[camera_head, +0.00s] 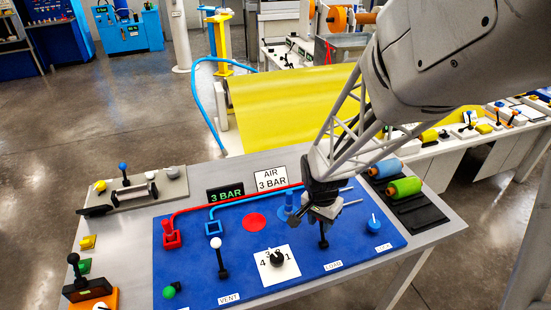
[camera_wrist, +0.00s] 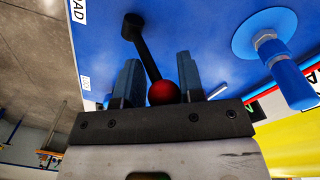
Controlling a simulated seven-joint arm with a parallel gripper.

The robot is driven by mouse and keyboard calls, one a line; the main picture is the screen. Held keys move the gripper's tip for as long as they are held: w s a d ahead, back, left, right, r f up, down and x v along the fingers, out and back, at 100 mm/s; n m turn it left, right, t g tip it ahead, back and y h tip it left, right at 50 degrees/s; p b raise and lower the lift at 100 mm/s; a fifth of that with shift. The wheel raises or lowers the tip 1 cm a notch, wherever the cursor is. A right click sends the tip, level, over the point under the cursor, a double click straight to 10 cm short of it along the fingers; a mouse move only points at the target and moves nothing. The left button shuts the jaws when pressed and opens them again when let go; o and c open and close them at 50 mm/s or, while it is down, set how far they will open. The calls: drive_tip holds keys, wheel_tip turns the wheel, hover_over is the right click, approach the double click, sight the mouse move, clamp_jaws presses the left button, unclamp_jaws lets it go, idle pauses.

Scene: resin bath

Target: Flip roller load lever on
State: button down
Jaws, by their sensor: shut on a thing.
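The roller load lever is a black stick with a red ball knob, in the wrist view (camera_wrist: 150,55). Its lower part also shows in the head view (camera_head: 323,238), just above a white label reading LOAD (camera_head: 333,266) on the blue panel (camera_head: 215,285). My gripper (camera_head: 322,212) is over this lever. In the head view the knob is hidden by the gripper.
A blue upright post on a round base (camera_head: 287,207) stands close left of my gripper. A blue knob (camera_head: 374,224) is to the right. A dial on a white plate (camera_head: 277,259) and a white-knobbed VENT lever (camera_head: 219,258) are to the left. Green and blue rollers (camera_head: 404,187) lie beyond.

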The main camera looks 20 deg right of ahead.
drive_tip(key=shift+s, duration=0.1)
drive_tip(key=shift+s+r+t, duration=0.2)
drive_tip(key=shift+s+t, duration=0.2)
drive_tip(key=shift+t, duration=0.35)
drive_tip(key=shift+s+r+t, duration=0.15)
drive_tip(key=shift+s+t, duration=0.2)
drive_tip(key=shift+t, duration=0.4)
drive_tip(key=shift+s+t, duration=0.2)
drive_tip(key=shift+t, duration=0.2)
drive_tip(key=shift+s+r+t, duration=0.15)
drive_tip(key=shift+s+t, duration=0.65)
drive_tip(key=shift+t, duration=0.5)
drive_tip(key=shift+s+t, duration=0.8)
drive_tip(key=shift+t, duration=0.5)
drive_tip(key=shift+s+f+t, duration=0.2)
drive_tip(key=shift+s+t, duration=0.3)
drive_tip(key=shift+t, duration=0.35)
drive_tip(key=shift+s+f+t, duration=0.2)
drive_tip(key=shift+s+t, duration=0.25)
drive_tip(key=shift+t, duration=0.4)
drive_tip(key=c, duration=0.9)
unclamp_jaws()
drive_tip(key=shift+o, duration=0.2)
drive_tip(key=shift+s, duration=0.15)
